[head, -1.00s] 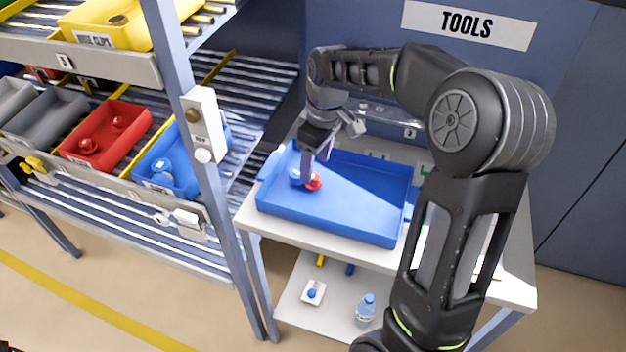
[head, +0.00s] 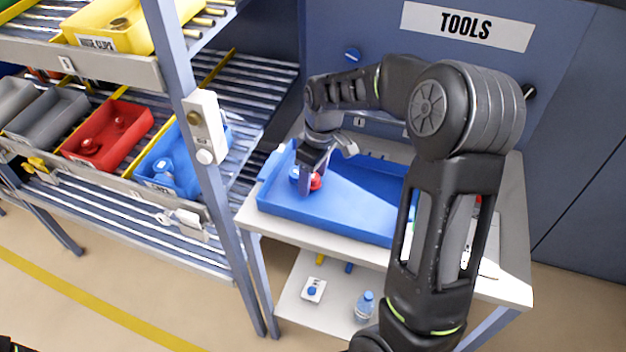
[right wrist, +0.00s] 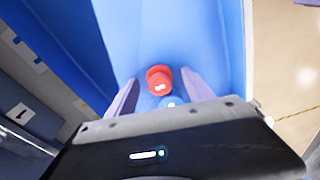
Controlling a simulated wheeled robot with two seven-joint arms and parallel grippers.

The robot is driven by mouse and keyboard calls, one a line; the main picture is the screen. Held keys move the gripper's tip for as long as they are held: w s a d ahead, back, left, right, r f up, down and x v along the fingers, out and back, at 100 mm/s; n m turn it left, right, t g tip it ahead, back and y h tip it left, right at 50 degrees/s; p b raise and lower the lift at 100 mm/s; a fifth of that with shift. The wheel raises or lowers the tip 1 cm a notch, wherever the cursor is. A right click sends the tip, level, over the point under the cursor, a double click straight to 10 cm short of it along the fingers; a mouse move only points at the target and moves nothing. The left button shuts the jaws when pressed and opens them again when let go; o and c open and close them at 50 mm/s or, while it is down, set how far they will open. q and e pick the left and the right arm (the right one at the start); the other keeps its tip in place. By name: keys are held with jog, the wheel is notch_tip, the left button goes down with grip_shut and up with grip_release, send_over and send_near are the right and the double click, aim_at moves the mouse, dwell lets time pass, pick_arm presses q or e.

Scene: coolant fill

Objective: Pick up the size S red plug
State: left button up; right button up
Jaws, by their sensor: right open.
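A red plug (head: 316,182) stands in the blue tray (head: 340,222) on the table, close to a blue plug (head: 295,173). My right gripper (head: 308,190) is over the tray's left part, pointing down at the plugs and partly covering them. In the right wrist view the red plug (right wrist: 159,78) shows between the two spread fingers (right wrist: 159,76), with no clear contact. The blue plug (right wrist: 169,102) is mostly hidden behind the gripper body there. The red plug's size marking cannot be read.
Shelving at left holds a red bin (head: 75,158) with red plugs, a blue bin (head: 160,186) and a yellow bin (head: 82,20). A shelf post (head: 215,190) stands left of the table. The tray's right part is empty. A bottle (head: 364,306) stands on the lower shelf.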

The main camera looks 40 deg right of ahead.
aim_at(313, 176)
jog(key=shift+c, duration=0.4)
grip_shut()
jog(key=shift+r, duration=0.1)
notch_tip(313, 176, up, 10)
jog(key=shift+f+b, duration=0.1)
jog(key=shift+b, duration=0.6)
